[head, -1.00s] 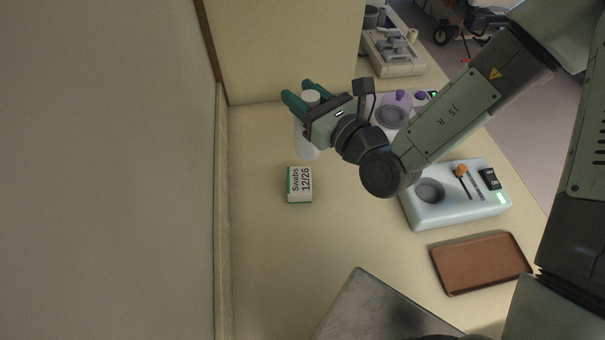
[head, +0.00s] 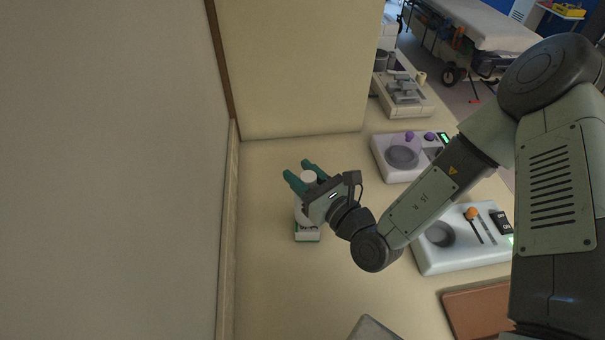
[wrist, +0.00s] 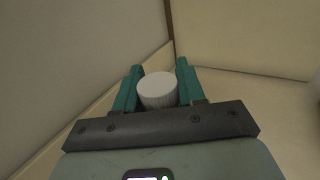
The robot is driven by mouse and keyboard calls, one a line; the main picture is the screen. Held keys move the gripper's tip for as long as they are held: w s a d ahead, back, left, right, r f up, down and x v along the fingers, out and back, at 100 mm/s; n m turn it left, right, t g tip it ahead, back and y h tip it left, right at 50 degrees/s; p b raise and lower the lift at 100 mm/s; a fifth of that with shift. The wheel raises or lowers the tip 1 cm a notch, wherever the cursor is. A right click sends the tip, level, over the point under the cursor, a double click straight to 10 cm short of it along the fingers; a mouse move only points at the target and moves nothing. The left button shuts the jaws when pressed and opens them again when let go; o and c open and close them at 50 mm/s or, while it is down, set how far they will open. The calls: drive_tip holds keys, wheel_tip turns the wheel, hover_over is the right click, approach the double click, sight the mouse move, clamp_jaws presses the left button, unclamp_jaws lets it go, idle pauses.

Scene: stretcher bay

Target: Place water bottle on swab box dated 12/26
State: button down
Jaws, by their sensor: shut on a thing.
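My gripper (head: 303,174) is shut on the white-capped water bottle (head: 301,214), which is upright. In the wrist view the ribbed cap (wrist: 158,91) sits between the two teal fingers (wrist: 158,84). The swab box (head: 307,236), white with a green edge, lies directly below the bottle in the head view. The bottle and gripper hide most of the box and its date. I cannot tell whether the bottle's base touches the box or hangs just above it.
A wall stands close on the left and a tan panel (head: 295,70) behind. Devices with round wells (head: 440,234) stand to the right, with a brown tray (head: 478,308) at the front right. The counter (head: 265,270) left and front of the box is clear.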

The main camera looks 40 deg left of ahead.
drive_tip(key=c, duration=0.7)
unclamp_jaws()
drive_tip(key=shift+f, duration=0.15)
drive_tip(key=shift+o, duration=0.2)
drive_tip(key=shift+r, duration=0.25)
drive_tip(key=v, duration=1.2)
